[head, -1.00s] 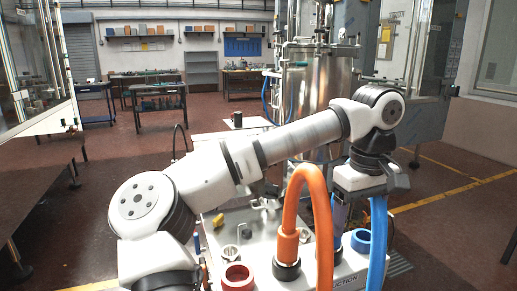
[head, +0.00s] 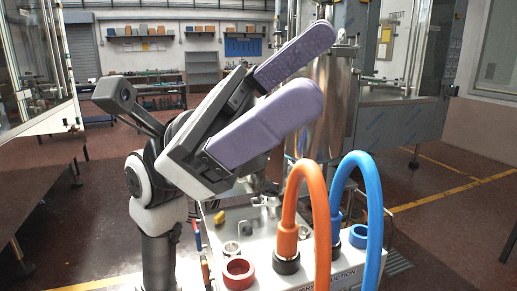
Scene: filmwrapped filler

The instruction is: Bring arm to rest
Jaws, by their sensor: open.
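My gripper (head: 292,92) is raised in the middle of the head view, close to the camera. Its two long purple-grey fingers point up and to the right, spread apart with nothing between them. My arm is folded up beneath it at the left of the machine. The gripper covers part of the steel tank behind it.
Below the gripper is a white machine top (head: 318,277) with an orange hose (head: 319,205), a blue hose (head: 372,195), a red ring (head: 238,272) and a blue ring (head: 359,236). A steel tank (head: 332,110) stands behind. Open floor (head: 95,235) lies left, beside a dark table.

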